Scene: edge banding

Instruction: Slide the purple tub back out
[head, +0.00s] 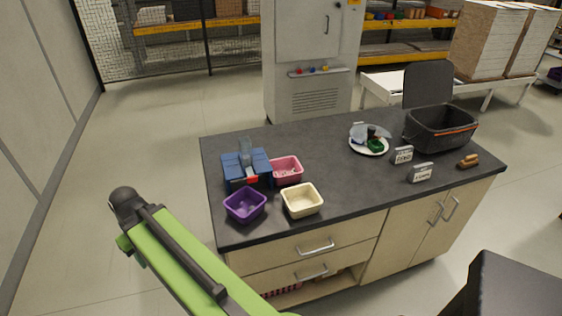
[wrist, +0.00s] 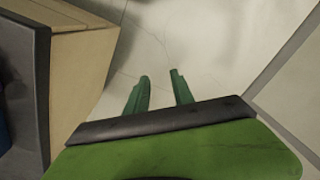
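The purple tub (head: 245,205) sits upright near the front left edge of the dark countertop (head: 335,183). It is in front of a blue device (head: 247,168) with a red part and a clear upright piece. My arm reaches up at the lower left in the head view, left of the counter and apart from the tub; its gripper end is not clearly shown there. In the wrist view my gripper (wrist: 160,88) has its two green fingers apart with nothing between them, over bare floor.
A pink tub (head: 286,170) and a cream tub (head: 302,201) stand close to the purple tub's right. A plate with items (head: 369,143), two label cards and a black bin (head: 440,130) are farther right. The counter's middle is clear.

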